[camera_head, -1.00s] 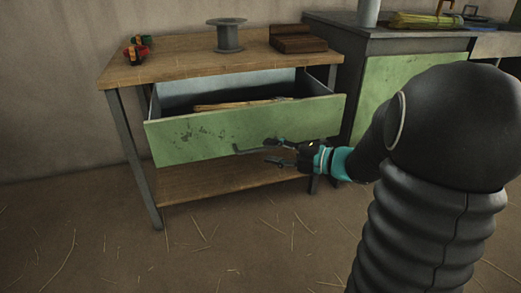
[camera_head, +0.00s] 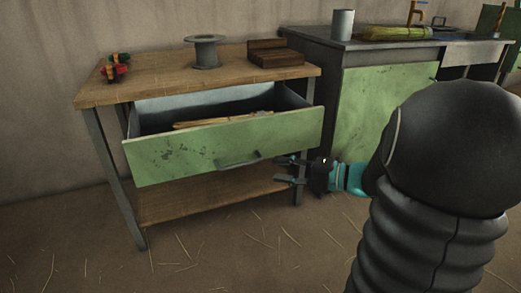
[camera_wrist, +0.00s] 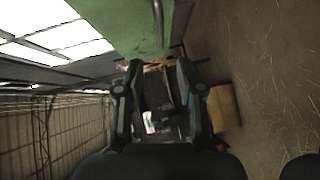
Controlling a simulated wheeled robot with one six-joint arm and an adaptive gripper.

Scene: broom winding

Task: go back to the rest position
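My gripper (camera_head: 284,171) is open and empty in the head view. It is at the right end of the green drawer front, a little below and to the right of the drawer handle (camera_head: 238,161), and apart from it. The drawer (camera_head: 190,150) is pulled open under the wooden workbench, with light wooden sticks (camera_head: 225,119) inside. In the wrist view the two fingers (camera_wrist: 158,80) point away and are spread, with nothing between them. A green panel (camera_wrist: 130,22) is close above them.
The wooden workbench (camera_head: 150,84) carries a grey spool (camera_head: 205,52), dark wooden blocks (camera_head: 275,54) and red and green clamps (camera_head: 116,68). A second bench with a green door (camera_head: 375,105) holds a grey cylinder (camera_head: 342,24) and a straw bundle (camera_head: 395,33). The floor in front is clear except for straw.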

